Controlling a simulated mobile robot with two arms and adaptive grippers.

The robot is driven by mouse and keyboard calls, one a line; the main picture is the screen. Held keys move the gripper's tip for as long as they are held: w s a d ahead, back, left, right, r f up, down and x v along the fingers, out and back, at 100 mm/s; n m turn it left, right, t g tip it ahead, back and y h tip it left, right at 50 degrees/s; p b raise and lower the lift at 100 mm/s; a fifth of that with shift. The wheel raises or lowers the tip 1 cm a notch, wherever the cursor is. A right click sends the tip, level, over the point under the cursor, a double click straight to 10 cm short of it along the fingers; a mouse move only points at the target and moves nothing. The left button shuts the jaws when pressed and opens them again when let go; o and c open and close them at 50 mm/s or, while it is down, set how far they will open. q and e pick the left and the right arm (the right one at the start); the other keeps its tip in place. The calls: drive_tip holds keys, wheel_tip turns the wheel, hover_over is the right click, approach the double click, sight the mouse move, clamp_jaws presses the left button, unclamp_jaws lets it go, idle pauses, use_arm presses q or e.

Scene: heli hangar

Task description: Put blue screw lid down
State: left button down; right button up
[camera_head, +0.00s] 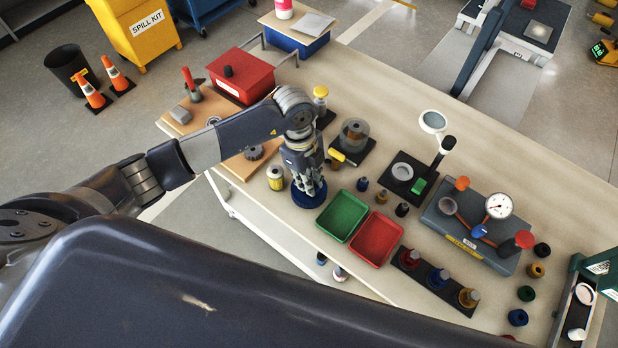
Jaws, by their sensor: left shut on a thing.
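The blue screw lid (309,201) is a round dark blue disc near the front edge of the workbench, left of the green tray. My left gripper (308,187) points down from above and is shut on the lid. The fingers hide the lid's upper middle. I cannot tell whether the lid touches the bench top or hangs just above it. My right gripper is not in view.
A green tray (342,216) and a red tray (376,239) stand close to the right of the lid. A yellow-labelled can (275,178) stands to its left. Small dark bottles and a grey gauge fixture (463,240) are farther right.

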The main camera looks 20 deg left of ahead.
use_arm(q)
drive_tip(key=shift+f, duration=0.25)
drive_tip(key=shift+f, duration=0.1)
drive_tip(key=c, duration=1.6)
unclamp_jaws()
drive_tip(key=shift+o, duration=0.2)
wheel_tip(320, 180, up, 12)
drive_tip(key=a+b, duration=0.1)
drive_tip(key=b, duration=0.1)
drive_tip(key=shift+w+a, duration=0.35)
